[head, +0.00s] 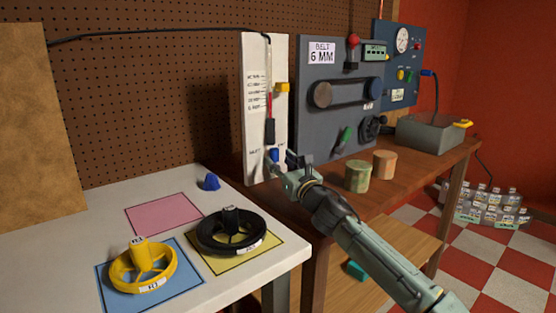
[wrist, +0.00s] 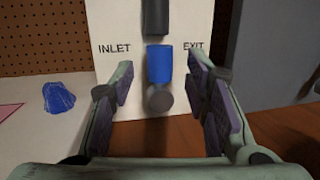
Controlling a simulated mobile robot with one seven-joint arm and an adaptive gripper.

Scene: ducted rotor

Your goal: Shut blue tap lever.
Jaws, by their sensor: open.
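The blue tap lever (head: 275,154) is low on the front of a white upright panel (head: 251,120). In the wrist view the blue lever (wrist: 159,65) is upright, between the words INLET and EXIT, with a grey round part (wrist: 159,97) just below it. My gripper (head: 279,162) is in front of the panel's lower part. In the wrist view my gripper (wrist: 161,88) is open and empty, with one finger on each side of the lever. I see gaps between the fingers and the lever; how far the lever is in depth is hard to tell.
A dark tube (wrist: 155,17) is above the lever. A yellow lever (head: 282,87) is higher on the panel. Two round blocks (head: 357,176) (head: 385,164) stand on the wooden bench.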

